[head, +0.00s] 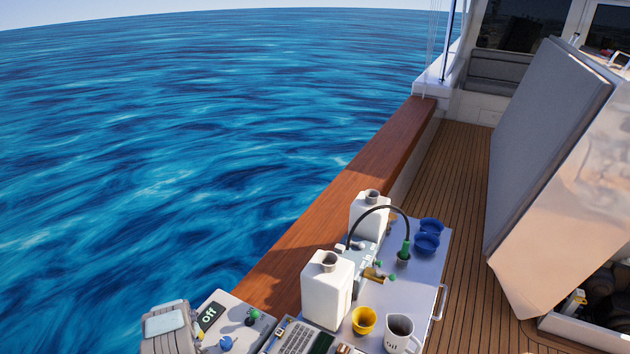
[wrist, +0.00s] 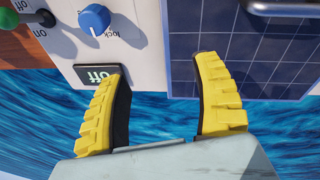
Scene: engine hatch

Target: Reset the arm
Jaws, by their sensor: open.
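My gripper (wrist: 160,68) shows in the wrist view with its two yellow ribbed fingers spread apart and nothing between them. The left finger overlaps the lower right part of a small dark display (wrist: 88,74) that reads "off". The right finger overlaps the lower edge of a dark blue gridded panel (wrist: 270,60). A blue knob (wrist: 95,19) marked "lock" and a green knob (wrist: 46,18) sit above the display. In the head view, a grey part of my arm (head: 165,325) is at the bottom left, beside the control panel; the fingers are not clear there.
A side table (head: 410,285) holds two white jugs (head: 325,290), a yellow cup (head: 364,320), an oil pitcher (head: 400,335) and blue cups (head: 427,240). A large hatch lid (head: 550,130) stands tilted open at right. Wooden deck (head: 455,200) between is clear. Open sea lies left.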

